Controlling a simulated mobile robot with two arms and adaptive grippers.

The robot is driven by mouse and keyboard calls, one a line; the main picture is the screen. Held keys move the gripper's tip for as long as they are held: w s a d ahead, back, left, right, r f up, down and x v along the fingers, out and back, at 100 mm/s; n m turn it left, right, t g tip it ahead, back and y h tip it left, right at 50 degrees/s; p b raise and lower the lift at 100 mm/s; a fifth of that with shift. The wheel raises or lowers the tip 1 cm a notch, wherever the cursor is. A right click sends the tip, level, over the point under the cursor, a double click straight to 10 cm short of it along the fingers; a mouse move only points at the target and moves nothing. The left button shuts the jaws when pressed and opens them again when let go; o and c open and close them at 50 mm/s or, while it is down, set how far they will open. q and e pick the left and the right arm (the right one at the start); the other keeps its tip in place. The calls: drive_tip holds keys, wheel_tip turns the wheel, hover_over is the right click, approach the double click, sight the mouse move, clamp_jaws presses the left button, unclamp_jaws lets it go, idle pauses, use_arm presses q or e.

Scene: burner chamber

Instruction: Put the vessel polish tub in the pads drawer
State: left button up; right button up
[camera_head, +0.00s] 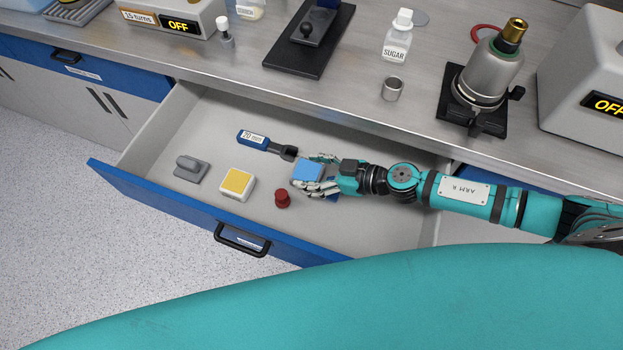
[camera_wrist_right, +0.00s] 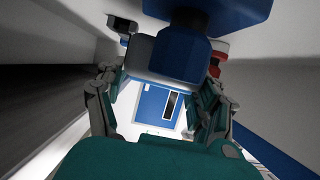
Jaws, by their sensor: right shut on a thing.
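My right gripper (camera_head: 318,177) is low inside the open drawer (camera_head: 390,228), towards its right part. It is shut on a small blue-topped thing (camera_head: 308,171), which I take to be the vessel polish tub; no writing on it can be read. The fingers hide much of its sides, and I cannot tell whether it touches the drawer floor. In the right wrist view a dark blue body (camera_wrist_right: 185,55) shows between the fingers. My left gripper is not in view.
The counter above carries a sugar bottle (camera_head: 397,40), a metal cup (camera_head: 392,89) and a burner-like vessel (camera_head: 484,77).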

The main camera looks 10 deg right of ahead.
sight(321, 180)
drive_tip(key=shift+f+b, duration=0.5)
drive_tip(key=shift+f, duration=0.9)
drive_tip(key=shift+f, duration=0.1)
drive_tip(key=o, duration=1.5)
drive_tip(key=shift+s+d, duration=0.2)
drive_tip(key=shift+d, duration=0.15)
drive_tip(key=b+v, duration=0.2)
drive_tip(key=v, duration=0.7)
drive_tip(key=shift+s+d+r, duration=0.2)
drive_tip(key=shift+s+d, duration=0.05)
drive_tip(key=shift+s, duration=0.05)
drive_tip(key=shift+s+d+r, duration=0.35)
drive_tip(key=shift+d+r, duration=0.15)
drive_tip(key=shift+d, duration=0.05)
